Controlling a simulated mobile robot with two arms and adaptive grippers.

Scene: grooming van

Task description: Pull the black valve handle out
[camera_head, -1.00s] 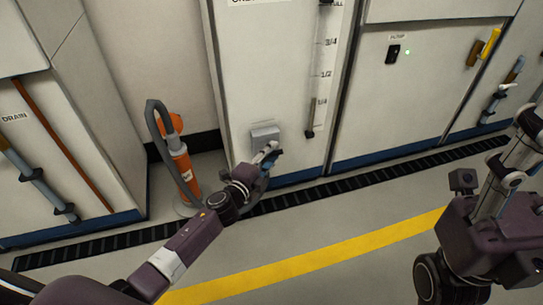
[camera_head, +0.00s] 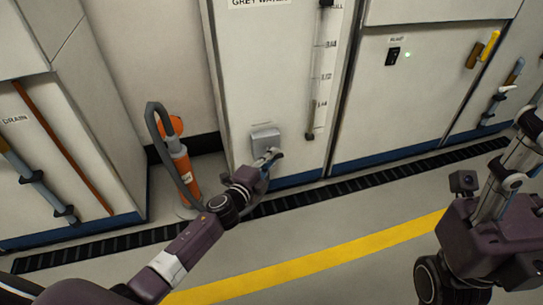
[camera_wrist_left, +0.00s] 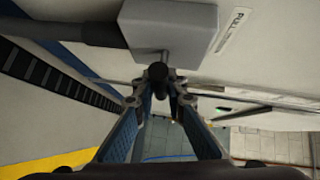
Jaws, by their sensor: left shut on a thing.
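The black valve handle (camera_wrist_left: 157,72) shows in the left wrist view as a dark round knob on a short grey stem. The stem comes out of a grey valve box (camera_wrist_left: 170,25), which also shows on the white grey water panel in the head view (camera_head: 266,139). My left gripper (camera_wrist_left: 160,80) is shut on the handle, with a fingertip on each side of it. In the head view the left gripper (camera_head: 268,160) is just below and in front of the box, and it hides the handle. My right arm is at the right edge; its fingertips do not show.
An orange cylinder (camera_head: 182,165) with a grey hose stands left of the panel. A level gauge (camera_head: 319,75) is on the panel's right side. A black floor grate (camera_head: 330,185) runs along the cabinets. The floor around the yellow line (camera_head: 330,254) is clear.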

